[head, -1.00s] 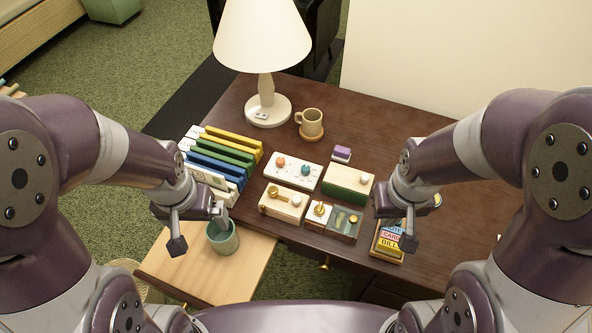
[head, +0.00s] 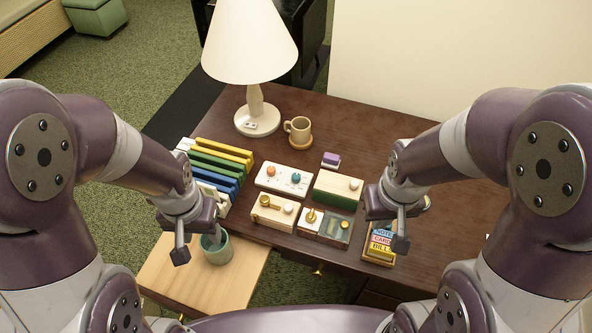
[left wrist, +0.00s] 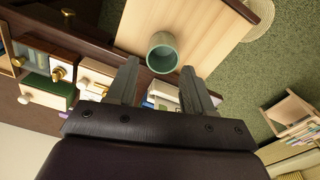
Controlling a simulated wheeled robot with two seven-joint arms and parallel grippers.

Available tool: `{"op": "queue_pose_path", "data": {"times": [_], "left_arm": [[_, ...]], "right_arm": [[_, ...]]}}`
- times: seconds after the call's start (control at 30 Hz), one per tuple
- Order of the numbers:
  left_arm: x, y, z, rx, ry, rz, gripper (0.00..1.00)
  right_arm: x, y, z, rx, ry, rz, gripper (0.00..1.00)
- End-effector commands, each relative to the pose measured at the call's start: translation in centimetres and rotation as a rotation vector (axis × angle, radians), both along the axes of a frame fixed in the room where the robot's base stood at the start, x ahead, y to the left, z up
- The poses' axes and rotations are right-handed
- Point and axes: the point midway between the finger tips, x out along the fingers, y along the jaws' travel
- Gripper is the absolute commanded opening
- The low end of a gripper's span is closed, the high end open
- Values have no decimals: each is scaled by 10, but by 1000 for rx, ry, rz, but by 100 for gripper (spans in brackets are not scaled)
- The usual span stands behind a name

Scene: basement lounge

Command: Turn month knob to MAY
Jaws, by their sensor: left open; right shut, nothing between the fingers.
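No month lettering is legible, so I cannot tell which knob is the month knob. On the desk, a white panel (head: 284,180) carries an orange knob (head: 271,170) and a teal knob (head: 295,177). A light wooden box (head: 272,214) has a brass lever and a pale knob. Beside it, a small unit has a brass knob (head: 311,215) and a dark window (head: 338,229). My left gripper (head: 196,238) is open and empty above the green cup, left of these boxes; its fingers also show in the left wrist view (left wrist: 160,76). My right gripper (head: 401,243) is shut and empty, near the labelled card box.
A green cup (head: 216,247) stands on a pulled-out wooden board (head: 180,280). Coloured folders (head: 222,165) stand left of the boxes. A lamp (head: 256,120), mug (head: 298,129), green-fronted box (head: 338,190) and card box (head: 380,244) are also on the desk.

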Motion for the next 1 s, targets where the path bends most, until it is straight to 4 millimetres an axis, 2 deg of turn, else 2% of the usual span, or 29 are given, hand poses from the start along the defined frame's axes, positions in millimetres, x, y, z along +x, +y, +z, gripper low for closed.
{"op": "queue_pose_path", "data": {"times": [0.03,0.07,0.1,0.17,0.2,0.3,0.4,0.47,0.5,0.57,0.67,0.77,1.0], "left_arm": [[20,-16,12,3,17,-55,52],[36,-28,13,7,26,-94,52],[61,-49,12,11,36,-151,52],[98,-85,7,20,49,-240,52],[120,-109,1,26,53,-295,52],[164,-163,-13,41,52,-404,52],[196,-196,-17,49,31,-460,52],[213,-203,-11,50,10,-467,52],[221,-206,-2,50,-5,-471,52],[224,-206,3,54,-1,-478,52],[219,-202,-11,62,25,-483,52],[220,-201,-33,62,25,-482,52],[222,-199,-94,61,22,-480,52]], "right_arm": [[0,0,23,0,-1,0,0],[0,0,31,0,-1,0,0],[0,0,42,0,-1,0,0],[0,0,56,0,-1,0,0],[0,0,64,0,-1,0,0],[0,0,75,0,-1,0,0],[0,0,76,0,-1,0,0],[0,0,73,0,0,0,0],[0,0,73,0,0,0,0],[0,0,73,0,0,0,0],[0,0,76,0,0,0,0],[0,0,81,0,0,0,0],[0,0,91,0,-1,0,0]]}}
